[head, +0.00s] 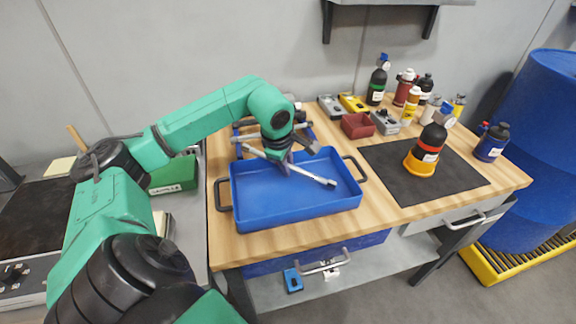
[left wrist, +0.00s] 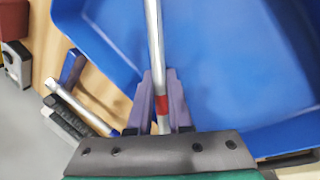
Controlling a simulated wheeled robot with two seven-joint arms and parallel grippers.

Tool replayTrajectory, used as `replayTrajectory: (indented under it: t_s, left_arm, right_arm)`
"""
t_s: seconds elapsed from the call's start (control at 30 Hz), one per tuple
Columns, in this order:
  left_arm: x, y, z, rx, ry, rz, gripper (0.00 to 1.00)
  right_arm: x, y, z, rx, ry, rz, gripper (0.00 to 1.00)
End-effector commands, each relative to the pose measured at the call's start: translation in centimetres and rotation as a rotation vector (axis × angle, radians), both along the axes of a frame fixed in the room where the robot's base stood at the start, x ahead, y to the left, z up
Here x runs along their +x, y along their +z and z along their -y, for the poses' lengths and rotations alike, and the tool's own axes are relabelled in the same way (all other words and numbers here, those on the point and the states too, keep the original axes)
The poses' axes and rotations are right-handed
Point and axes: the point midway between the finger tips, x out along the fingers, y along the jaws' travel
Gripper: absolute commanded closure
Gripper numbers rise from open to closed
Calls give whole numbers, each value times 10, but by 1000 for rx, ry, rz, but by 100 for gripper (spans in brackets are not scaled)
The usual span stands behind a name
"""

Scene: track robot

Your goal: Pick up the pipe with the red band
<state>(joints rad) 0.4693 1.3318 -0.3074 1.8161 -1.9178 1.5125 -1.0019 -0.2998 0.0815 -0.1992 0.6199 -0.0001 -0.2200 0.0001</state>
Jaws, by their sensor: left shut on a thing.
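The pipe with the red band (head: 312,176) is a thin silver rod held at a slant over the blue tray (head: 240,211). In the left wrist view the pipe (left wrist: 154,45) runs up between the fingers, and its red band (left wrist: 162,105) shows between them. My left gripper (head: 283,158) is shut on the pipe near the band. In the left wrist view its purple fingers (left wrist: 160,103) lie on either side of the pipe. Whether the pipe touches the tray is hard to tell. My right gripper is not in view.
Behind the tray, a blue rack (head: 307,132) holds other grey pipes. A dark mat (head: 440,190) bears a black bottle in an orange holder (head: 425,155). A small red bin (head: 357,125) and several bottles stand at the back right. A blue drum (head: 545,150) stands beyond the bench.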

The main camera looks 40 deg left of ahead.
Motion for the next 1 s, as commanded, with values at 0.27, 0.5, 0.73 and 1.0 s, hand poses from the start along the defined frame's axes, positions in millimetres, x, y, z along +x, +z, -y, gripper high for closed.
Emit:
replayTrajectory:
  t_s: [0.27, 0.5, 0.73, 1.0]
  left_arm:
    - [0, 1, 0, 0, 0, 2, 100]
    - [1, 22, 0, -1, 0, 6, 100]
    - [2, 104, 1, -4, -1, 12, 100]
    - [1, 188, 0, -2, 0, 4, 100]
  right_arm:
    - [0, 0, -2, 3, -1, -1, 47]
    - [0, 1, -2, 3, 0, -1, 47]
    - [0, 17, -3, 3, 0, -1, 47]
    - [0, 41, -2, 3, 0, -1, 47]
